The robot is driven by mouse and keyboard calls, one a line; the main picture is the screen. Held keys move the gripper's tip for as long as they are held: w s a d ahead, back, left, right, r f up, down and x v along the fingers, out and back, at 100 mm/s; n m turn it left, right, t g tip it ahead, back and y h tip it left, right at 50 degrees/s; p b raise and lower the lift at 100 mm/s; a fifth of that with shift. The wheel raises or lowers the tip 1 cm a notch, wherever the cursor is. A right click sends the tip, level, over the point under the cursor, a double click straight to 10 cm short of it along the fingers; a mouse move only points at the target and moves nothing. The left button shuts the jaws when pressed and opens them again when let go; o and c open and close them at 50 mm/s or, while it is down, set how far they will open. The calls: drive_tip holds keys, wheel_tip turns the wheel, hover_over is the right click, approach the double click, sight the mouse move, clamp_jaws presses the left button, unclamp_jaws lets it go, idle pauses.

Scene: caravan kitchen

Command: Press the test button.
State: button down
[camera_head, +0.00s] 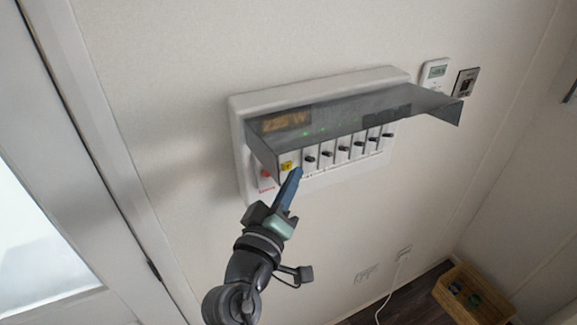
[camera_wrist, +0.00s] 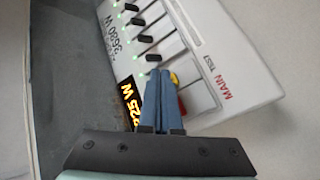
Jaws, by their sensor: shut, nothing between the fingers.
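The yellow test button (camera_head: 286,166) is on the lower left of a white wall panel, between a red main switch (camera_head: 265,174) and a row of black breaker levers (camera_head: 343,148). My gripper (camera_head: 297,171) is shut and empty, its blue fingers pointing up at the panel just right of the button in the head view. In the wrist view the fingertips (camera_wrist: 160,73) partly hide the yellow button (camera_wrist: 174,79). Whether they touch the panel or the button I cannot tell.
A smoky see-through cover (camera_head: 350,115) stands raised over the panel, jutting out above my fingers. An orange wattage display (camera_head: 286,121) and green lights show behind it. A thermostat (camera_head: 434,72) and a wall switch (camera_head: 465,83) are to the right. A wooden crate (camera_head: 470,295) stands on the floor.

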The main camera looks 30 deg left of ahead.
drive_tip(key=shift+a, duration=0.1)
idle(0.3)
drive_tip(key=shift+w+a+b, duration=0.25)
drive_tip(key=shift+w+b, duration=0.05)
drive_tip(key=shift+b, duration=0.05)
drive_tip(key=shift+a, duration=0.15)
idle(0.4)
drive_tip(key=shift+d, duration=0.2)
drive_tip(key=shift+s+d, duration=0.3)
drive_tip(key=shift+s, duration=0.1)
drive_tip(key=shift+d, duration=0.1)
drive_tip(key=shift+s+d+p, duration=0.65)
drive_tip(key=shift+s+d, duration=0.25)
drive_tip(key=shift+d, duration=0.25)
drive_tip(key=shift+s+d+p, duration=0.65)
drive_tip(key=shift+s+d, duration=0.25)
drive_tip(key=shift+d, duration=0.25)
